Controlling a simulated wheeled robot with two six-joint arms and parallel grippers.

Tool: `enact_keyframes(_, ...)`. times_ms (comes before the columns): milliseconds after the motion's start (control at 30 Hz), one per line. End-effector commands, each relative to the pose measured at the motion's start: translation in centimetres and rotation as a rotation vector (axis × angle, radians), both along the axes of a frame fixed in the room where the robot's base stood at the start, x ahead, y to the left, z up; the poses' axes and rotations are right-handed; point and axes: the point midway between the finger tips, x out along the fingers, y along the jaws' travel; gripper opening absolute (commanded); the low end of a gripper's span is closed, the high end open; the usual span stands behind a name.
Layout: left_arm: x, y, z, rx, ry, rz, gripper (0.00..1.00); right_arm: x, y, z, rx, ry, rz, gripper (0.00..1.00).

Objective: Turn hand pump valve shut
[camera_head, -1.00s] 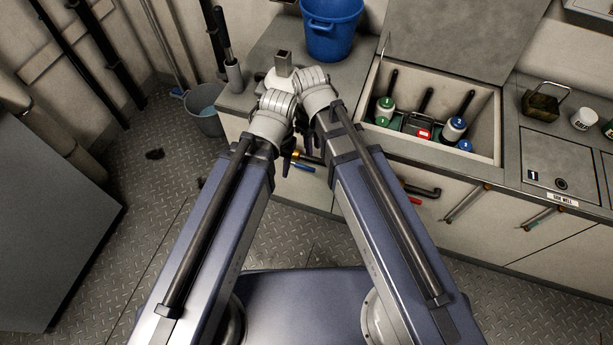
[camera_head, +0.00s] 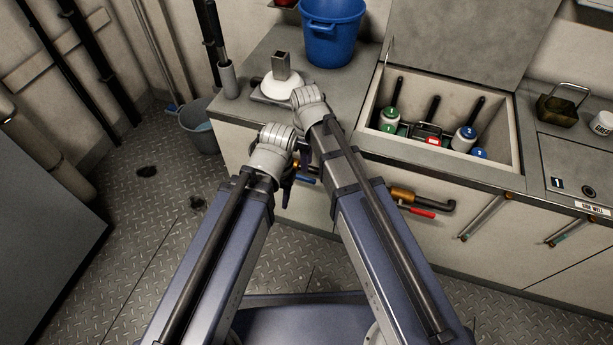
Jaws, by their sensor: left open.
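A valve with a blue handle (camera_head: 304,179) sits on the cabinet front, partly hidden behind my wrists. A brass valve and pipe (camera_head: 408,194) with a red handle (camera_head: 421,212) sticks out of the cabinet front right of my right forearm. I cannot tell which belongs to the hand pump. An upright grey cylinder with a dark handle (camera_head: 228,78), perhaps the pump, stands at the counter's left end. My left gripper (camera_head: 288,187) is open, its dark fingers mostly hidden below the wrist, close to the blue handle in the picture. My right gripper (camera_head: 303,156) is just above, mostly hidden by its wrist.
The counter holds a blue bucket (camera_head: 333,32), a white cone with a square post (camera_head: 282,76) and an open bin (camera_head: 510,150) with several bottles. A grey bucket (camera_head: 200,128) stands on the floor. Dark spots (camera_head: 147,171) mark the otherwise clear floor at left.

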Motion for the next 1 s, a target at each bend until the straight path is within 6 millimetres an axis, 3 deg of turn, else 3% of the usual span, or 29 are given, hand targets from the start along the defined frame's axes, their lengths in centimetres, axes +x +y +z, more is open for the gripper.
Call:
enact_keyframes(500, 0.1, 0.2, -6.4, 0.008, -0.004, -0.003, 0.50, 0.0, 0.0, -6.4, 0.000, 0.000, -0.001, 0.29)
enact_keyframes(900, 0.1, 0.2, -6.7, 0.010, -0.004, -0.004, 0.50, 0.0, 0.0, -6.8, 0.000, 0.000, -0.001, 0.29)
enact_keyframes(1000, 0.1, 0.2, -6.7, 0.010, -0.004, -0.004, 0.50, 0.0, 0.0, -6.8, 0.000, 0.000, -0.001, 0.17)
